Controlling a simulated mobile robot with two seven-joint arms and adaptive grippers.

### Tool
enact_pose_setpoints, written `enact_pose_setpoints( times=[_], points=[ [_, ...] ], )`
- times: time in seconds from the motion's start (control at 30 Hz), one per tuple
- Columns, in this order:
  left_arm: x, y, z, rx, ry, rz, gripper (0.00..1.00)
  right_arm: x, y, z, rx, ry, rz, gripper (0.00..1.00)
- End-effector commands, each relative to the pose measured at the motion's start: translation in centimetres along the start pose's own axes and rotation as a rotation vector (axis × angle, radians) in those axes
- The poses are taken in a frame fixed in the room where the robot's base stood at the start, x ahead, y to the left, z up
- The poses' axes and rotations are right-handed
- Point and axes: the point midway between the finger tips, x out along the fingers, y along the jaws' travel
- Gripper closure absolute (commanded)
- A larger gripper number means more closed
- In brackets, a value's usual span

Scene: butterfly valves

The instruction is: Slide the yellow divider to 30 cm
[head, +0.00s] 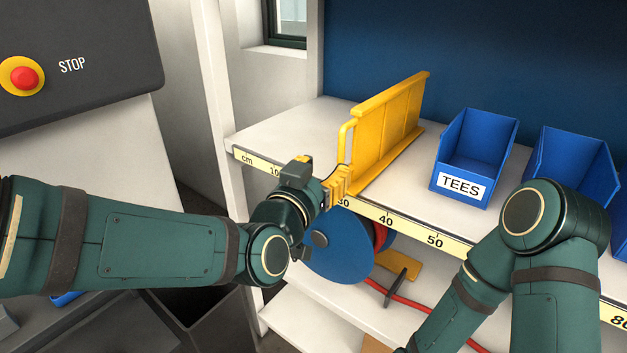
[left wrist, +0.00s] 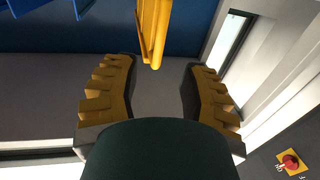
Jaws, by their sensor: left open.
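The yellow divider (head: 388,122) stands upright on the white shelf, running from front to back, with a handle (head: 345,140) at its front end. Its front foot is by the 30 mark of the cm scale (head: 388,221); my gripper partly hides that spot, so the exact reading cannot be told. My left gripper (head: 338,186) is at the shelf's front edge, close to the divider's front. In the left wrist view, its fingers (left wrist: 160,68) are apart, and the yellow handle (left wrist: 153,35) shows between and beyond their tips, not clamped. My right gripper is out of view.
A blue bin labelled TEES (head: 464,160) stands right of the divider, with another blue bin (head: 575,160) beyond. The shelf left of the divider (head: 290,130) is clear. A white upright bounds the shelf's left. A blue disc (head: 335,250) and red hose are below.

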Motion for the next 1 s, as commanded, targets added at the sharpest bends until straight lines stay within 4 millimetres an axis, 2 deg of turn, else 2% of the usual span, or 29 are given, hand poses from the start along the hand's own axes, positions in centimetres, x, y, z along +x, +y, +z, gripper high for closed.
enact_pose_setpoints(
  times=[0.1, 0.3, 0.63, 0.73, 0.77, 0.87, 0.97, 1.0],
  points=[
    [-1.8, -0.1, 0.0, -0.002, 0.0, -0.001, 0.57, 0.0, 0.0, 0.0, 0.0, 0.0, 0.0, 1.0],
    [-3.3, 0.0, 0.0, -0.001, 0.0, -0.001, 0.57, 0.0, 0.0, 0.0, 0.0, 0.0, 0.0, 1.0],
    [-3.5, 0.0, 0.1, 0.0, -0.001, -0.001, 0.57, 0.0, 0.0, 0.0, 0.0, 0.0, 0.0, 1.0],
    [-3.3, -0.2, 0.8, -0.002, -0.019, -0.003, 0.57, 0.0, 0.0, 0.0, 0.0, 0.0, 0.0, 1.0],
    [-3.1, -0.3, 1.4, -0.003, -0.035, -0.004, 0.57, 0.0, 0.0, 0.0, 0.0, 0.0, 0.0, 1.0],
    [-2.4, -1.1, 5.2, -0.018, -0.131, -0.013, 0.57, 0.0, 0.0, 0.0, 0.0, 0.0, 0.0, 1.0],
    [-1.9, -2.3, 11.2, -0.054, -0.283, -0.03, 0.57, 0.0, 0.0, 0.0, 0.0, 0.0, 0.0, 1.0],
    [-1.9, -2.8, 14.0, -0.076, -0.353, -0.038, 0.57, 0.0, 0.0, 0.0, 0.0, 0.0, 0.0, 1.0]
  ],
)
